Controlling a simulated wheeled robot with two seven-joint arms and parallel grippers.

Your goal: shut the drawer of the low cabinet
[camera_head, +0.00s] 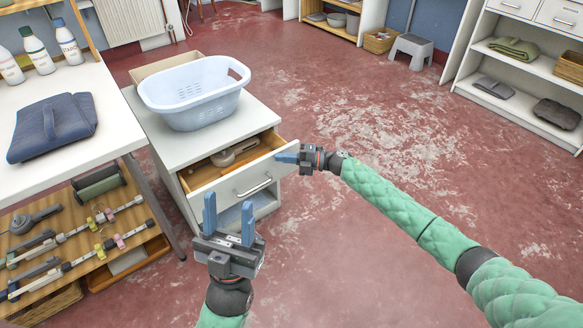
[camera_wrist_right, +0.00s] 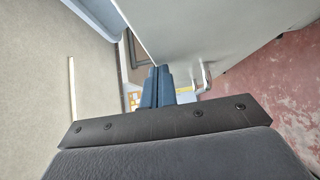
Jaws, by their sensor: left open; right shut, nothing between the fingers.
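The low cabinet (camera_head: 158,140) is white with a grey top and stands left of centre in the head view. Its upper drawer (camera_head: 228,186) is pulled partly out, with wooden sides, a bar handle (camera_head: 256,187) and a greyish item (camera_head: 230,154) inside. My right gripper (camera_head: 279,157) is shut and empty at the drawer front's right upper edge; I cannot tell whether it touches. In the right wrist view its closed blue fingers (camera_wrist_right: 158,84) are beside the white front panel (camera_wrist_right: 215,35) and handle (camera_wrist_right: 205,78). My left gripper (camera_head: 229,216) is open and empty, in front of the drawer.
A pale blue laundry basket (camera_head: 195,98) sits on the cabinet, with a tan box (camera_head: 165,67) behind it. A white table (camera_head: 90,80) with a folded dark cloth (camera_head: 52,127) and bottles is on the left. The red floor to the right is clear; shelves line the far right.

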